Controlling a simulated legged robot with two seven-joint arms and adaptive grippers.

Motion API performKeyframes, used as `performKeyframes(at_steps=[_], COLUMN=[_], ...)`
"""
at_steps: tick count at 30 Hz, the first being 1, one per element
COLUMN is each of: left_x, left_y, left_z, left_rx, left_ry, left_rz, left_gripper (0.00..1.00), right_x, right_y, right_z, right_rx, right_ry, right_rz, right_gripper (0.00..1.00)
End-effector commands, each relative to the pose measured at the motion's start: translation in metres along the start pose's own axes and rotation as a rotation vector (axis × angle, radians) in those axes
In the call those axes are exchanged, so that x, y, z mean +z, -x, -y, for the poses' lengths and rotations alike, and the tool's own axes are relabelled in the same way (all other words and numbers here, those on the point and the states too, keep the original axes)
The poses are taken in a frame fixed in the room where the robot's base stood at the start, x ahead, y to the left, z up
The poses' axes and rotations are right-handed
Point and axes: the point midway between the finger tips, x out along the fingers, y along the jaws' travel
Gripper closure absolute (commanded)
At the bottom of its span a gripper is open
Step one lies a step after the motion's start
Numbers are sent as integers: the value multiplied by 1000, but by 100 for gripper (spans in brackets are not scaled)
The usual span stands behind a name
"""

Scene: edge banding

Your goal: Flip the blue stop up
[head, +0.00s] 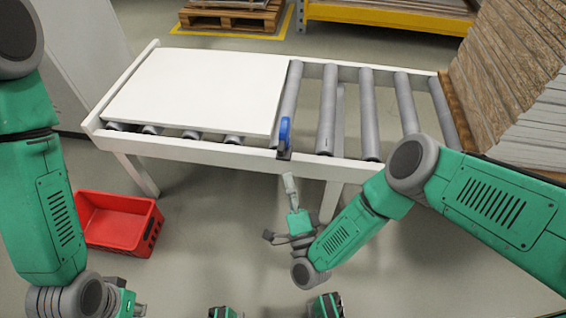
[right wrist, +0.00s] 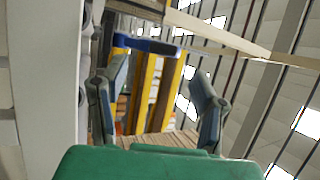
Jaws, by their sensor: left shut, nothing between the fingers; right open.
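The blue stop (head: 285,132) is on the front rail of the roller conveyor, beside the front right corner of a white board (head: 200,85). I cannot tell its exact tilt. My right gripper (head: 289,180) is open and empty, just in front of and below the stop, pointing toward it. In the right wrist view, the stop (right wrist: 147,46) shows as a blue bar ahead of the spread fingers of the right gripper (right wrist: 156,82), apart from them. My left gripper (head: 130,304) is at the bottom left, shut and empty, far from the stop, its fingers mostly hidden.
Bare rollers (head: 327,110) lie right of the board. The conveyor's front rail (head: 220,152) runs between my right gripper and the board. A red crate (head: 118,222) is on the floor at left. Stacked panels (head: 520,80) stand at right. The floor in front is mostly clear.

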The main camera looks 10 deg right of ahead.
Motion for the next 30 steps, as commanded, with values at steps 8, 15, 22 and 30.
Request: performKeyframes(at_steps=[8, 15, 22, 30], left_x=[0, 0, -2, -2], left_y=[0, 0, -1, 2], left_z=[0, 0, 0, 0], left_rx=[0, 0, 1, 1], left_ry=[0, 0, 0, 0], left_rz=[0, 0, 2, 2], left_gripper=[100, 100, 100, 100], right_x=[-2, -2, -2, 2], right_y=[38, 44, 44, 41], right_z=[-2, -2, -2, 1], right_rx=[4, 1, 1, 16], right_ry=[1, 3, 2, 9], right_rz=[-4, -3, -3, 20], right_gripper=[45, 45, 45, 45])
